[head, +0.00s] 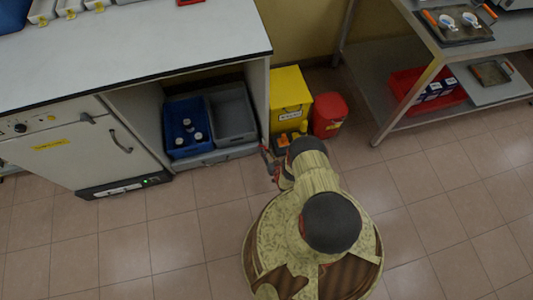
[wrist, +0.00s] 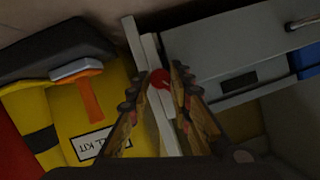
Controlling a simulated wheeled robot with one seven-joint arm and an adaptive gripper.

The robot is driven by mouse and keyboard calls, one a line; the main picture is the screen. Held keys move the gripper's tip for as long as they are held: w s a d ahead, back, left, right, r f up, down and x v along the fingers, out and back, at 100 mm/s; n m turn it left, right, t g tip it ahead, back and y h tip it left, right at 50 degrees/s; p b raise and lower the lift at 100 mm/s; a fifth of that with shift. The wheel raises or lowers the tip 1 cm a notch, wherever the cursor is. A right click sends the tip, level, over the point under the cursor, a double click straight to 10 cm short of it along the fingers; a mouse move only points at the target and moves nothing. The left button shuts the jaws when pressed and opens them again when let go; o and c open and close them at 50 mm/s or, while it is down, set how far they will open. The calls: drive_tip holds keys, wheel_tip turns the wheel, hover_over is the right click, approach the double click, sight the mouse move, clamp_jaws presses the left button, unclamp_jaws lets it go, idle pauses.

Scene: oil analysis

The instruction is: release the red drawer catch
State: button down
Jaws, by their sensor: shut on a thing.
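The red drawer catch (wrist: 159,78) is a small red round piece at the edge of the cabinet side, seen in the wrist view between my fingertips. My gripper (wrist: 156,82) is shut on it, with a finger on each side. In the head view my gripper (head: 270,160) is low at the right end of the bench, and the catch cannot be made out there. The low drawer (head: 228,154) sits under the bench beside it. In the wrist view the grey drawer front (wrist: 235,85) lies just right of my fingers.
A yellow spill kit bin (head: 290,92) and a red bin (head: 328,115) stand right of the bench, close to my arm. A blue crate (head: 172,111) and a grey crate (head: 232,113) sit in the drawer. A metal shelf rack (head: 382,108) is at right. The floor at front left is clear.

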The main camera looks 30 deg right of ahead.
drive_tip(key=shift+m+y, duration=0.3)
drive_tip(key=shift+m, duration=0.1)
drive_tip(key=c, duration=1.6)
unclamp_jaws()
drive_tip(key=shift+r, duration=0.1)
drive_tip(key=shift+w+d+r, duration=0.1)
drive_tip(key=shift+r, duration=4.75)
